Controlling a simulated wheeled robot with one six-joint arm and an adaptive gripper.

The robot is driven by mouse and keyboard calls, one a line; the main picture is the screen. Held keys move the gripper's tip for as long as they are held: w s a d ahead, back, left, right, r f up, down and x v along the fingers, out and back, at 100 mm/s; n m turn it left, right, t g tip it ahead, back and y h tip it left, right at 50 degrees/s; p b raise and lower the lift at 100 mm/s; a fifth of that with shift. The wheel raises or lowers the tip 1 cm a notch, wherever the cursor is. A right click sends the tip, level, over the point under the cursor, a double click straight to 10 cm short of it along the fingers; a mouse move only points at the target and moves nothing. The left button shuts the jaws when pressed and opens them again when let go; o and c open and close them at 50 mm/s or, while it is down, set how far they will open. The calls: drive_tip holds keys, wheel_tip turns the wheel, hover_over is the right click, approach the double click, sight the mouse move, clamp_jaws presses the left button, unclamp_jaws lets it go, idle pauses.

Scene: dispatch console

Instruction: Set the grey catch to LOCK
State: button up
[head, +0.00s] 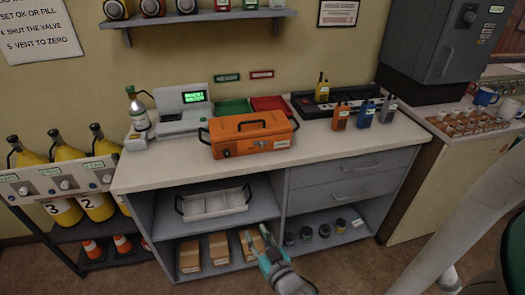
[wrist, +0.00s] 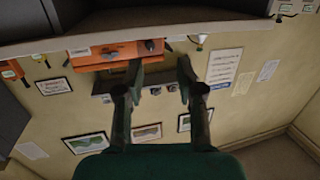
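An orange case (head: 252,143) with a dark top handle stands on the counter. In the wrist view, which is upside down, the case (wrist: 100,52) shows at the top with a white label and a small dark knob-like fitting (wrist: 151,45) on its front. I cannot tell whether that fitting is the grey catch, and no LOCK mark is readable. My gripper (head: 256,237) is low in front of the counter's open shelves, apart from the case. Its two fingers (wrist: 158,72) are spread with nothing between them.
The counter (head: 310,150) also bears a scale-like device (head: 184,108) at left and radios (head: 341,117) at right. A white tray (head: 214,204) sits on the upper shelf, with cartons (head: 220,248) below. Gas cylinders (head: 60,207) stand at left.

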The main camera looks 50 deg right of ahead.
drive_tip(key=w+d+r+m+h, duration=0.1)
drive_tip(key=w+d+r, duration=0.15)
drive_tip(key=d, duration=0.25)
drive_tip(key=w+d+r+m+h, duration=0.1)
drive_tip(key=w+d+r, duration=0.15)
drive_tip(key=d, duration=0.25)
drive_tip(key=g+h, duration=0.1)
drive_tip(key=h, duration=0.1)
approach(262, 146)
drive_tip(key=shift+m, duration=0.4)
drive_tip(key=x, duration=0.8)
drive_tip(key=shift+w+d, duration=0.15)
drive_tip(key=shift+w, duration=0.25)
clamp_jaws()
